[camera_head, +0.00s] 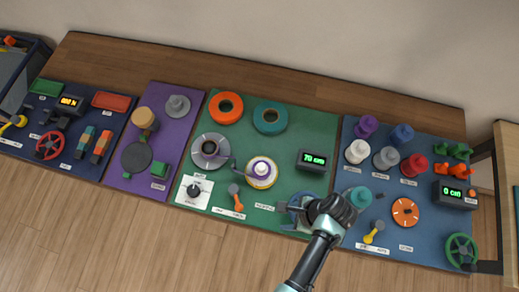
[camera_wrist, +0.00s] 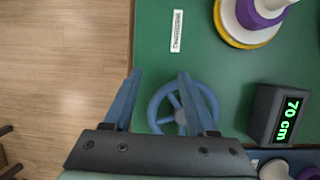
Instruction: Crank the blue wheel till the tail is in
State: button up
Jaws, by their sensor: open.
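The blue wheel (camera_wrist: 181,116) is a spoked ring on the green panel, in the lower middle of the wrist view. My gripper (camera_wrist: 160,72) is open above it, fingers spread. The right finger crosses over the wheel's spokes and rim, and the left finger lies just outside the rim on the left. I cannot tell whether either finger touches it. In the head view my gripper (camera_head: 302,210) hides much of the wheel. A display (camera_wrist: 285,116) beside the wheel reads 70 cm; it also shows in the head view (camera_head: 313,160). I cannot make out a cord tail.
A white and purple spool on a yellow base (camera_head: 262,173) stands left of the display. An orange ring (camera_head: 226,96) and a teal ring (camera_head: 257,118) lie behind. Wooden floor (camera_head: 130,240) lies in front.

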jog(key=shift+d, duration=0.3)
notch_tip(320, 180, up, 3)
jog(key=p, duration=0.3)
notch_tip(320, 180, up, 5)
jog(key=p, duration=0.5)
jog(key=shift+a+p, duration=0.15)
jog(key=shift+p, duration=0.2)
